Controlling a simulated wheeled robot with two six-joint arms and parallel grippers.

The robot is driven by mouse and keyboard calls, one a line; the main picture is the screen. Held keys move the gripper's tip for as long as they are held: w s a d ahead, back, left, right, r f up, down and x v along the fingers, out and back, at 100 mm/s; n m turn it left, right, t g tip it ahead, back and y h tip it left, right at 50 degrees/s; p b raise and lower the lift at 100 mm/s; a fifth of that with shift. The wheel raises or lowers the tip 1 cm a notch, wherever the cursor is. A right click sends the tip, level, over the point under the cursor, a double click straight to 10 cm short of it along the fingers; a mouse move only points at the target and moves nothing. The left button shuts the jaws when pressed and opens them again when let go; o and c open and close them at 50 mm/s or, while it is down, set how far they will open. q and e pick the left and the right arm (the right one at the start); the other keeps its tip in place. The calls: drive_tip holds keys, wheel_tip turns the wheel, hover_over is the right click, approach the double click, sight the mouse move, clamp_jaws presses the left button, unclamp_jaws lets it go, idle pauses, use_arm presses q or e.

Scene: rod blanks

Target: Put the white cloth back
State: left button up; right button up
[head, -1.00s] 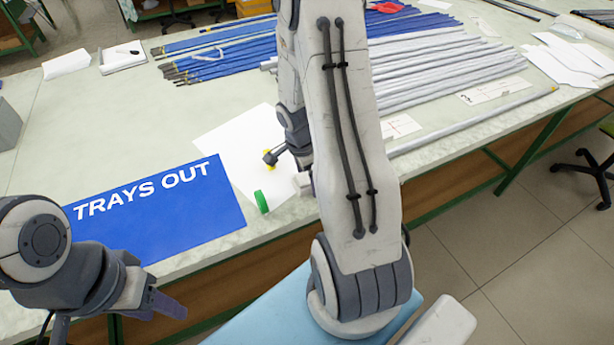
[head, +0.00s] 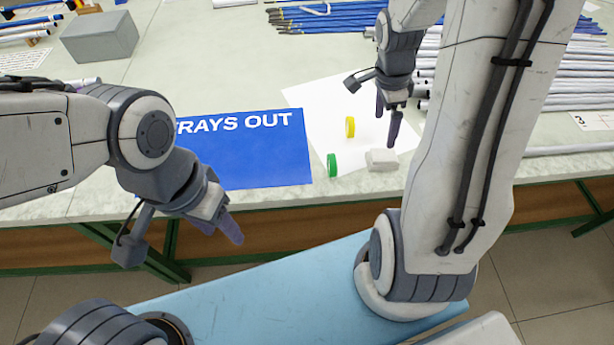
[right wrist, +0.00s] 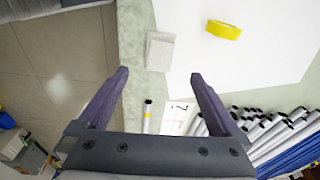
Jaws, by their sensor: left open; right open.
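The white cloth (head: 381,160) is a small folded block near the table's front edge, at the near right edge of a white sheet (head: 308,97). It also shows in the right wrist view (right wrist: 160,51), just beyond my fingertips and between their lines. My right gripper (head: 387,118) is open and empty, its fingers pointing down above the sheet, apart from the cloth. My left gripper (head: 222,222) is open and empty in front of the table edge, below the blue TRAYS OUT mat (head: 250,165).
A green ring (head: 332,165) stands left of the cloth and a yellow ring (head: 350,127) stands on the sheet. Silver rods (head: 570,70) and blue rods (head: 325,20) lie at the back and right. A grey box (head: 100,37) is at the back left. The blue mat is bare.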

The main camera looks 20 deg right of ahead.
drive_tip(key=s+a+r+n+y, duration=0.1)
drive_tip(key=s+a+r+n, duration=0.1)
drive_tip(key=a+n, duration=0.6)
drive_tip(key=s+a+r+n, duration=0.25)
drive_tip(key=a+n, duration=0.25)
drive_tip(key=a, duration=0.6)
drive_tip(key=s+a+r+n+y, duration=0.1)
drive_tip(key=s+a+r+n, duration=0.1)
drive_tip(key=s+a+n, duration=0.7)
drive_tip(key=s+n, duration=0.3)
drive_tip(key=n, duration=0.2)
drive_tip(key=shift+a+r+n, duration=0.15)
drive_tip(key=shift+a+n, duration=0.1)
drive_tip(key=shift+n, duration=0.05)
